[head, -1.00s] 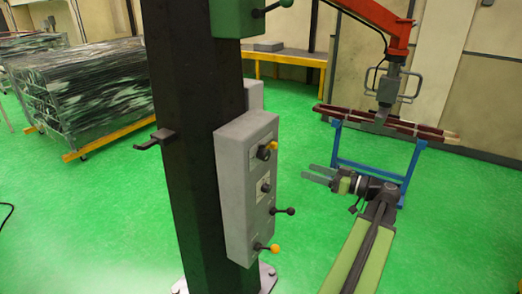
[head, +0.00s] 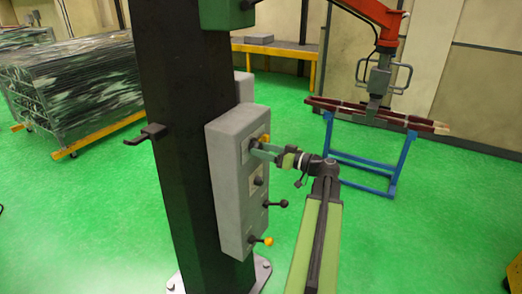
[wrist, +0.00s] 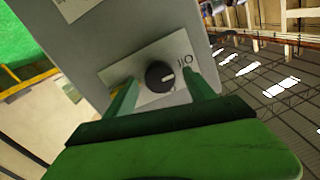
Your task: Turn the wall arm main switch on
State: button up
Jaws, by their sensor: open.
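A grey control box (head: 228,195) is fixed to the dark column (head: 170,90). In the wrist view, a round black knob (wrist: 159,75) sits on a pale plate marked I/O on the grey box face. My gripper (wrist: 160,88) is open, with one green finger on each side of the knob. I cannot tell whether the fingers touch it.
Lower on the box are another black knob (head: 258,181), a black-tipped lever (head: 282,204) and a yellow-tipped lever (head: 267,241). A blue stand (head: 400,170) and an orange hoist arm (head: 388,22) stand at right. Green floor is open around the column.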

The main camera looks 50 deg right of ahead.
jog(key=shift+w+a, duration=0.1)
jog(key=shift+w, duration=0.35)
jog(key=c, duration=1.4)
jog(key=shift+o, duration=0.2)
